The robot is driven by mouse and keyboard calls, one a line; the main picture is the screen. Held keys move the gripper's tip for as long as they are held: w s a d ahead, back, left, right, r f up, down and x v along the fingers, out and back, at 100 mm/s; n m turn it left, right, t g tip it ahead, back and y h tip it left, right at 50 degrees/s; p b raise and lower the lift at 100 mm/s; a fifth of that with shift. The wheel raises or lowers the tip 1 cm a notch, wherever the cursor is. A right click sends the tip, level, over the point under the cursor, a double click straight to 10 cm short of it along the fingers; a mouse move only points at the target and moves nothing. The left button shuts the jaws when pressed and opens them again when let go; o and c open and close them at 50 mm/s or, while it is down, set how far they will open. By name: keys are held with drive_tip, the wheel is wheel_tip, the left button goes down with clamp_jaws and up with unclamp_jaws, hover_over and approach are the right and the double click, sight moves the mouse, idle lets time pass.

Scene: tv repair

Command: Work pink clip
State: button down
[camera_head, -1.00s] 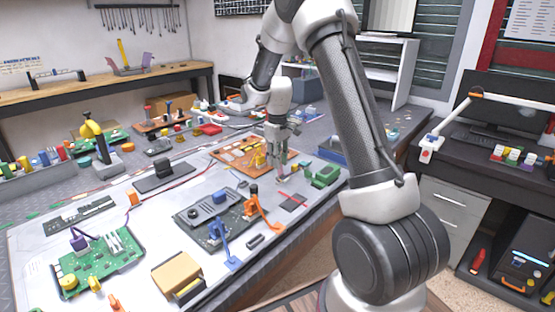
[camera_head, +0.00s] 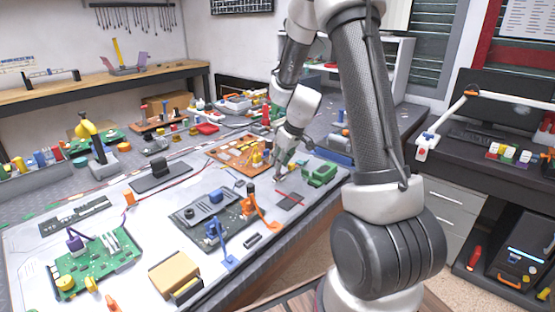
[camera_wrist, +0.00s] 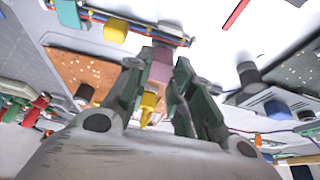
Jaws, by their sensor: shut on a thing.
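The pink clip (camera_wrist: 161,64) shows between the two dark green-grey fingers of my gripper (camera_wrist: 156,80) in the wrist view. The fingers are closed on it and partly cover it. In the head view my gripper (camera_head: 281,163) is tilted over the right part of the light work mat, beside the orange circuit board (camera_head: 229,151). The clip is too small to make out there. Whether it touches the mat cannot be told.
A green block (camera_head: 320,174) stands just right of my gripper. A dark flat plate (camera_head: 290,200) lies in front of it. The dark board (camera_head: 190,218) with blue and orange clamps is to the left, and a green circuit board (camera_head: 98,262) is further left.

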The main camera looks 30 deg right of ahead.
drive_tip(key=shift+s+d+f+t, duration=0.1)
drive_tip(key=shift+s+d+t, duration=0.2)
drive_tip(key=shift+t, duration=0.4)
drive_tip(key=shift+s+a+y, duration=0.1)
drive_tip(key=shift+a+y, duration=0.05)
drive_tip(key=shift+y, duration=0.15)
drive_tip(key=c, duration=1.2)
unclamp_jaws()
drive_tip(key=shift+c, duration=0.2)
drive_tip(key=v, duration=1.2)
